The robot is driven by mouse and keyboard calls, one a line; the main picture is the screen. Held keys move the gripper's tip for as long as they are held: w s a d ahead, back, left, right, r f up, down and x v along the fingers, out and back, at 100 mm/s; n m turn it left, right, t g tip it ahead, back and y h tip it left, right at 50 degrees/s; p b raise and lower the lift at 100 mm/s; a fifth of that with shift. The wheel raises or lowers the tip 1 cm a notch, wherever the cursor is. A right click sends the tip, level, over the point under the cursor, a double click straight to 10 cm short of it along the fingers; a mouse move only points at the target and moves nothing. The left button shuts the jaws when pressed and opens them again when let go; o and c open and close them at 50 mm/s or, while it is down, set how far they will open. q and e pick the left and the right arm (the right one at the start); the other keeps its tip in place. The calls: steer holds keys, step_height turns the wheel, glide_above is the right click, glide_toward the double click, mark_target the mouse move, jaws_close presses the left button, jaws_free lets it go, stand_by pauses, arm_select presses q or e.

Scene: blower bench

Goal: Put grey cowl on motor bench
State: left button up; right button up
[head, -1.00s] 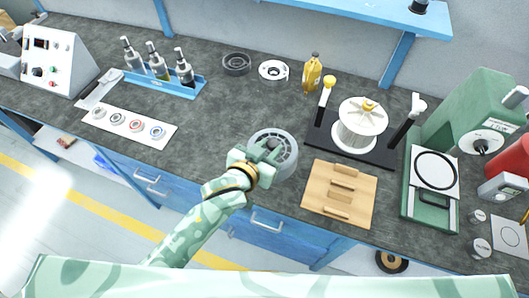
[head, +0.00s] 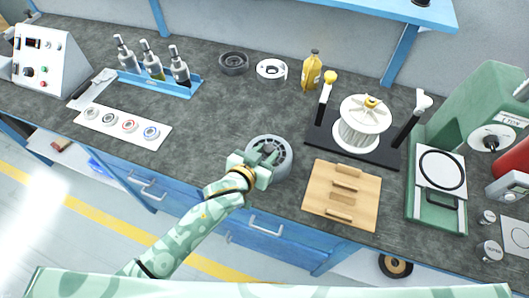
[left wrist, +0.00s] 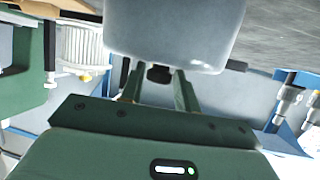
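The grey cowl (head: 280,170) is a round, slotted grey part at the worktop's front edge, in the middle of the head view. My left gripper (head: 266,154) is at its near left side, fingers over it. In the left wrist view the cowl's smooth grey wall (left wrist: 175,32) hides the fingertips; the two fingers (left wrist: 158,88) stand apart. Whether they press on the cowl I cannot tell. At the right is a green machine (head: 466,108) with a spindle disc and a white plate with a black ring (head: 440,172); I cannot tell if this is the motor bench. My right gripper is out of view.
A wooden board (head: 318,190) with handles lies right of the cowl. Behind it, a white spool (head: 358,128) stands on a black base between posts. A yellow bottle (head: 311,70), dark ring (head: 233,64) and bottle rack (head: 160,84) are further back.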

arm_select(q)
steer(key=shift+o, duration=1.2)
steer(key=shift+r, duration=0.1)
steer(key=shift+s+r, duration=0.1)
steer(key=shift+r, duration=0.05)
steer(key=p+v, duration=0.3)
steer(key=v, duration=0.8)
steer(key=shift+s+a, duration=0.25)
steer(key=shift+a, duration=0.05)
